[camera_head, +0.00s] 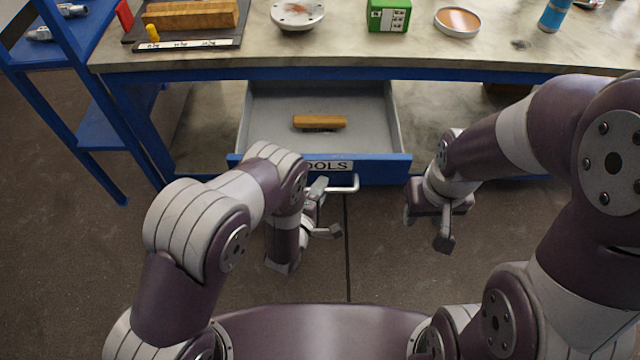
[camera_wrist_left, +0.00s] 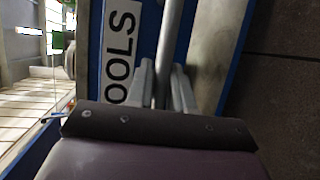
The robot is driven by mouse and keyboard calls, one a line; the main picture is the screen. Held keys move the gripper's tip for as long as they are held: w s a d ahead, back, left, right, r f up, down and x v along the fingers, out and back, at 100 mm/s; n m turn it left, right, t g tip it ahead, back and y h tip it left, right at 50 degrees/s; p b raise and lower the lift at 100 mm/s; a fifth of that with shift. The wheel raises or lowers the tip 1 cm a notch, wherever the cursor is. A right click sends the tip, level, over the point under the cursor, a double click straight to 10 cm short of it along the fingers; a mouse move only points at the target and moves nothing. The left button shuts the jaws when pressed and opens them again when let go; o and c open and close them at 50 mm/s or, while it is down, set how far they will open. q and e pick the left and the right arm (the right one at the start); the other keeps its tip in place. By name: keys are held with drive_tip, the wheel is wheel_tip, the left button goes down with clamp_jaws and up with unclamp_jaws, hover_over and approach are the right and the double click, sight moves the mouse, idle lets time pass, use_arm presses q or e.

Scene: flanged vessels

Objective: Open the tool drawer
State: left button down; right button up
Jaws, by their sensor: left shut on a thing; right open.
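The tool drawer (camera_head: 398,166) is pulled out from under the workbench, with its blue front and a label ending in "OOLS". Its grey inside shows in the head view, with a wooden-coloured block (camera_head: 319,122) lying in it. A pale bar handle (camera_head: 345,187) stands out from the front. My left gripper (camera_head: 327,208) is at the handle; in the left wrist view its fingers (camera_wrist_left: 163,88) are shut around the handle bar (camera_wrist_left: 170,40), beside the label (camera_wrist_left: 120,45). My right gripper (camera_head: 440,220) is open and empty, right of the drawer front.
The workbench top (camera_head: 350,50) carries a wooden block on a dark tray (camera_head: 190,42), a round flange (camera_head: 298,14), a green box (camera_head: 388,15), a round dish (camera_head: 457,22) and a blue cylinder (camera_head: 554,14). A blue shelf (camera_head: 60,55) stands at left. The floor before the drawer is clear.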

use_arm(q)
drive_tip(key=c, duration=1.1)
unclamp_jaws()
drive_tip(key=p+v, duration=0.1)
drive_tip(key=v, duration=1.1)
drive_tip(key=shift+s+a+p, duration=0.15)
drive_tip(key=shift+s+p, duration=0.15)
drive_tip(key=shift+s, duration=0.05)
drive_tip(key=shift+r, duration=0.1)
